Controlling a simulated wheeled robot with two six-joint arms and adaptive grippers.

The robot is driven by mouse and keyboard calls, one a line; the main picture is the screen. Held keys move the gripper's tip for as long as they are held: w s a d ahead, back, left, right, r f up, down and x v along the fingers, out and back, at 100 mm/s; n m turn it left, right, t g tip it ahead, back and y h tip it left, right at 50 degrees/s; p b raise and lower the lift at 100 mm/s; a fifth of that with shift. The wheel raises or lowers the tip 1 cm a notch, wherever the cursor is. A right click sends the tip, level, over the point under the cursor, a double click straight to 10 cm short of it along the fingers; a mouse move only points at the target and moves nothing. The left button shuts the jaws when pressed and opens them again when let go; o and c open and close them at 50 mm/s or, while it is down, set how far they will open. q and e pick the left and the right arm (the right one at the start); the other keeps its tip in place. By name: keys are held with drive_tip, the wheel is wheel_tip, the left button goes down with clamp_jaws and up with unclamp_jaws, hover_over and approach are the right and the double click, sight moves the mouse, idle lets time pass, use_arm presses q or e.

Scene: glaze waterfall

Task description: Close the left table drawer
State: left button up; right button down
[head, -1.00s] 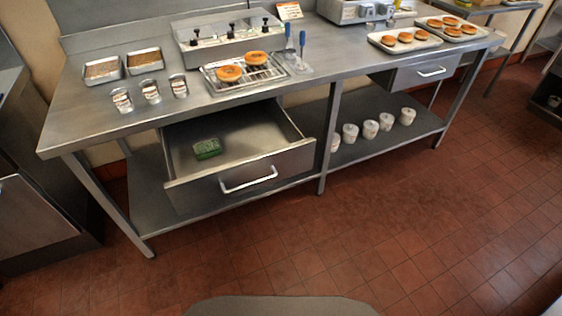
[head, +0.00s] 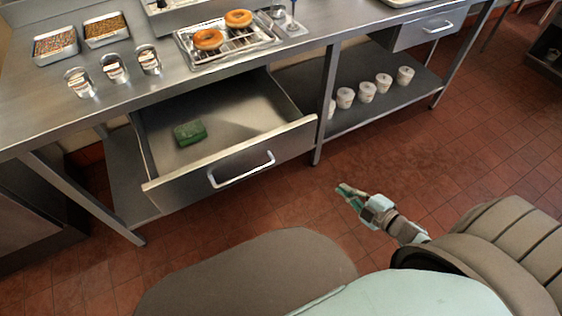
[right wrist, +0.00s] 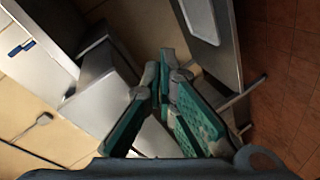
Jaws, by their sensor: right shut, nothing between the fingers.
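The left table drawer (head: 232,166) is pulled well out from under the steel table, with a bar handle (head: 241,170) on its front. A green sponge-like block (head: 190,132) lies inside it. My right gripper (head: 343,190) is in front of the table, to the right of the drawer front and apart from it. Its fingers are shut and empty. In the right wrist view the gripper's green-padded fingers (right wrist: 166,62) come together at their tips. My left gripper is not in view.
The steel table (head: 165,88) carries donuts on a wire rack (head: 232,48), several small cups (head: 115,68) and two topping trays (head: 55,46). The right drawer (head: 430,30) looks shut. White cups (head: 367,92) stand on the lower shelf. Red tiled floor (head: 270,217) lies clear before the table.

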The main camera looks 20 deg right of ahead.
sight(267, 155)
drive_tip(key=a+r+n+g+y+b, duration=0.1)
drive_tip(key=a+r+n+y, duration=0.35)
drive_tip(key=r+n, duration=0.2)
drive_tip(key=a+r+n+g+y, duration=0.1)
drive_tip(key=a+r+n+y, duration=0.3)
drive_tip(key=r+n+y, duration=0.25)
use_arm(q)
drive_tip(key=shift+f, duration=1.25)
use_arm(e)
drive_tip(key=shift+h, duration=0.3)
drive_tip(key=shift+w+a+f, duration=0.1)
drive_tip(key=shift+w+a, duration=1.05)
drive_tip(key=shift+w, duration=0.5)
drive_tip(key=shift+w+a+f, duration=0.1)
drive_tip(key=shift+w+a, duration=1.05)
drive_tip(key=shift+w, duration=0.55)
drive_tip(key=shift+w+a+f, duration=0.1)
drive_tip(key=shift+w+a, duration=1.05)
drive_tip(key=shift+w, duration=0.5)
